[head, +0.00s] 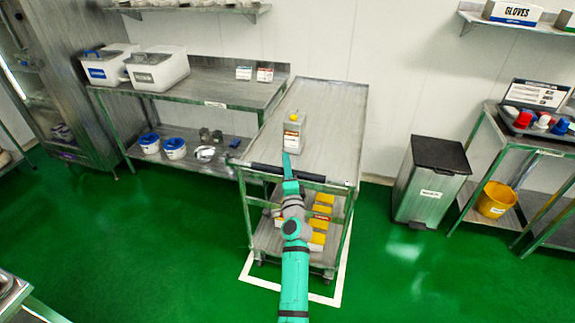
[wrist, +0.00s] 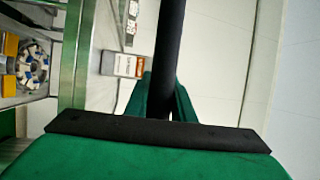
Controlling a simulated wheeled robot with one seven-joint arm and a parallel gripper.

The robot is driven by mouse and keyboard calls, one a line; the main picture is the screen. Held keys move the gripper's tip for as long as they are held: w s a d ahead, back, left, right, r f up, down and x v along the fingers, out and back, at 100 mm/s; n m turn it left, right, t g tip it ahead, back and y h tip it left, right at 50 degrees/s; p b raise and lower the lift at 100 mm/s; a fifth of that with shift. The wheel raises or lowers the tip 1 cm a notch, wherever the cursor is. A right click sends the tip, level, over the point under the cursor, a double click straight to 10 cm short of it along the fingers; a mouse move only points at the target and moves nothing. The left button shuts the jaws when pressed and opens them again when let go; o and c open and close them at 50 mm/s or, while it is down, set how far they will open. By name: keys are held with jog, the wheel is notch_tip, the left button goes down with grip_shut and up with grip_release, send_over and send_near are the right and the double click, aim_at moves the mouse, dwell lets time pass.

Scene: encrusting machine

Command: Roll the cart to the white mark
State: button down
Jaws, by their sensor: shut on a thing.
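The metal cart (head: 330,115) stands against the wall, its black handle bar (head: 268,167) facing me. My gripper (head: 289,173) is shut on the handle near its middle. In the wrist view the handle (wrist: 171,45) runs between my green fingers (wrist: 165,100). The white mark (head: 338,285) is a painted outline on the green floor around the cart's near end. The near wheels look inside its front edge. The far part of the outline is hidden under the cart.
A steel table (head: 215,85) is close on the left. A pedal bin (head: 430,185) stands at the right. The floor at front left is clear.

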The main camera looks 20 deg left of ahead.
jog(key=shift+d, duration=0.15)
jog(key=c, duration=1.5)
grip_release()
jog(key=shift+w+f, duration=0.1)
jog(key=shift+s, duration=0.2)
jog(key=v, duration=1)
jog(key=shift+s+d, duration=0.1)
jog(key=shift+s, duration=0.2)
